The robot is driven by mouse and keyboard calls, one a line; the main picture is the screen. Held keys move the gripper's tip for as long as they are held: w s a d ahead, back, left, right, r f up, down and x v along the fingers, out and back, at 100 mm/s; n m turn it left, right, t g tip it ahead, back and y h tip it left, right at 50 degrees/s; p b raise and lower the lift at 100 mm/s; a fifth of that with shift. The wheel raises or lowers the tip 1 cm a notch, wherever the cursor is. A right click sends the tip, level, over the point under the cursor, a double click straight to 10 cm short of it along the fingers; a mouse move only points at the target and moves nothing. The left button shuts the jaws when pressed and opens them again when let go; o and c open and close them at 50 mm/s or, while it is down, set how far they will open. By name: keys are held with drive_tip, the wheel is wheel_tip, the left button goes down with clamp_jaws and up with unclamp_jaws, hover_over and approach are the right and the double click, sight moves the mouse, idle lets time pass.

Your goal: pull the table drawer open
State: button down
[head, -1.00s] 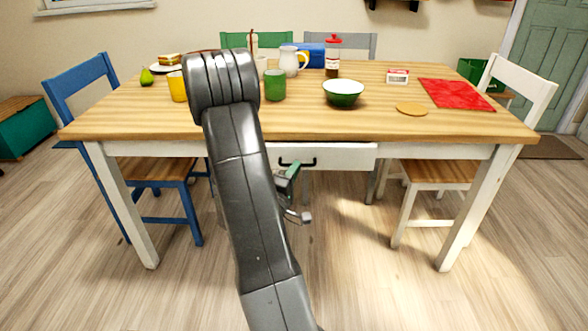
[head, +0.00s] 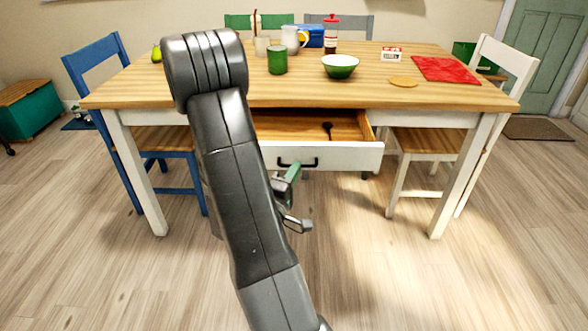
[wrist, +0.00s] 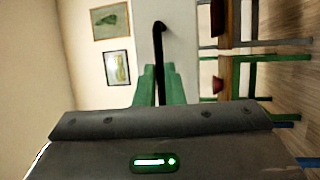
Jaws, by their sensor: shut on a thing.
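The table drawer (head: 345,156) is out from under the table top in the head view, with its wooden inside and a dark spoon-like utensil (head: 328,130) showing. Its white front carries a black handle (head: 310,163). My gripper (head: 295,172) is at the left part of this handle, partly hidden by my arm. In the wrist view, the green fingers (wrist: 158,84) are closed around the black handle (wrist: 158,45) against the white drawer front (wrist: 180,40). The left part of the drawer is hidden behind my arm.
The wooden table (head: 430,95) carries a green bowl (head: 340,66), a green cup (head: 277,60) and a red mat (head: 445,69). A blue chair (head: 95,75) stands left and a white chair (head: 490,85) right. The floor in front is clear.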

drive_tip(key=shift+s, duration=0.1)
drive_tip(key=c, duration=1.5)
unclamp_jaws()
drive_tip(key=shift+s, duration=0.1)
drive_tip(key=v, duration=1.3)
drive_tip(key=shift+s+a+f+p, duration=0.15)
drive_tip(key=shift+s+f+p, duration=0.1)
drive_tip(key=shift+p, duration=0.15)
drive_tip(key=shift+w+r, duration=0.1)
drive_tip(key=shift+w, duration=0.05)
drive_tip(key=shift+b+x, duration=0.35)
drive_tip(key=shift+x, duration=6.4)
drive_tip(key=shift+r, duration=0.1)
